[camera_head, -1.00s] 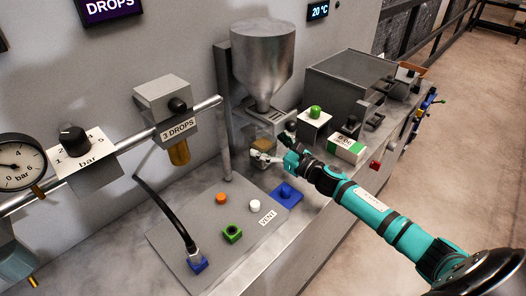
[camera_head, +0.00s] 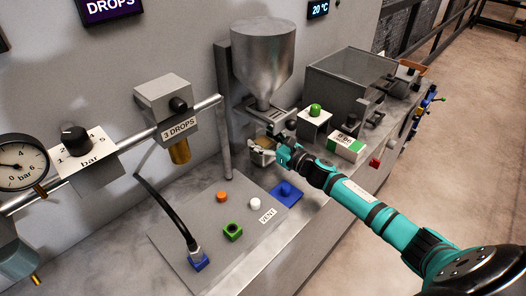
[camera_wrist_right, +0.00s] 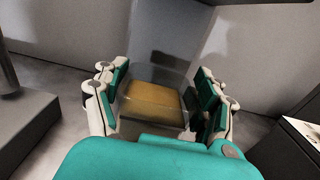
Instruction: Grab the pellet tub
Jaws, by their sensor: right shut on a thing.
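The pellet tub (camera_wrist_right: 155,105) is a clear container with yellow-brown pellets in its lower part. In the wrist view it stands between the two fingers of my right gripper (camera_wrist_right: 158,100), which is shut on its sides. In the head view the tub (camera_head: 263,143) is small, under the steel hopper (camera_head: 264,60), and partly hidden by my right gripper (camera_head: 265,156). My right arm reaches in from the lower right. My left gripper is not in view.
A white box with a green button (camera_head: 315,118) and a white-green box (camera_head: 346,146) stand right of the tub. A blue pad (camera_head: 286,194) lies in front. A grey panel (camera_head: 190,235) with coloured fittings is at the lower left. A vertical post (camera_head: 225,140) stands left.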

